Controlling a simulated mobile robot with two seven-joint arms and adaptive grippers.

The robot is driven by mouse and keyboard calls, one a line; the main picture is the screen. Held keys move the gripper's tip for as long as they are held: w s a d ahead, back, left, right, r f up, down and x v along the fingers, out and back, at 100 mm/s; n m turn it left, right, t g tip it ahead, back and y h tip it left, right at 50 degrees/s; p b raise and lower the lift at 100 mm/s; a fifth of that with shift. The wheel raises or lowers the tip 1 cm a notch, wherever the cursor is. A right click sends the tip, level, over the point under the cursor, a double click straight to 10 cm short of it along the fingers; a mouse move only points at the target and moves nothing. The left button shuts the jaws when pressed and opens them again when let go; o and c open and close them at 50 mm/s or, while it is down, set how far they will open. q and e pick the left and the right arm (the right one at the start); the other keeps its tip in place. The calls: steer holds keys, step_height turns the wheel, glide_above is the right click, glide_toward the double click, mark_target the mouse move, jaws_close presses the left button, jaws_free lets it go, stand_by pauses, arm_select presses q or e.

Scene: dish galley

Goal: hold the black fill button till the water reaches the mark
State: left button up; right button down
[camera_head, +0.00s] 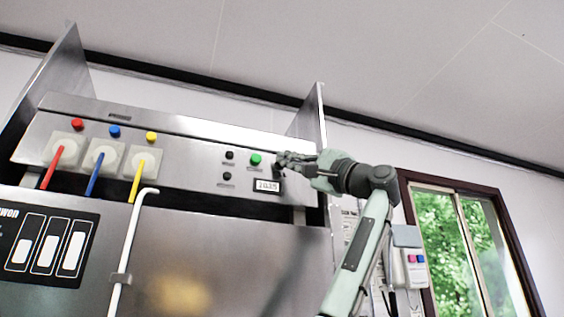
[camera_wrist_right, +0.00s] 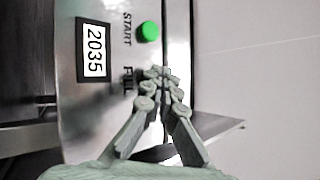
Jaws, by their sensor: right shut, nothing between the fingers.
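My right gripper (camera_head: 281,160) is shut and empty, its fingertips at the right end of the steel control panel (camera_head: 190,160). In the right wrist view the shut fingertips (camera_wrist_right: 155,75) are right beside the FILL label, below the green START button (camera_wrist_right: 148,32). The fingers cover the spot of the black fill button, so I cannot tell whether it is pressed. A display (camera_wrist_right: 94,50) by the labels reads 2035. No water or fill mark can be made out. My left gripper is not in view.
A green button (camera_head: 256,159) and two black buttons (camera_head: 229,155) (camera_head: 227,176) sit left of my gripper. Red, blue and yellow levers (camera_head: 137,180) are farther left. A dark panel with three white bars (camera_head: 46,248) is lower left. A steel side plate (camera_head: 312,115) rises behind.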

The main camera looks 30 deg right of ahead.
steer(key=shift+s+f, duration=0.1)
steer(key=shift+s+a+b, duration=0.2)
steer(key=shift+s+b, duration=0.3)
steer(key=shift+s, duration=0.2)
steer(key=shift+s, duration=0.1)
steer(key=s+b, duration=0.1)
steer(key=s, duration=0.1)
steer(key=s+a+b, duration=0.1)
steer(key=s, duration=0.1)
steer(key=shift+s+a, duration=0.1)
steer(key=shift+s, duration=0.25)
stand_by(0.3)
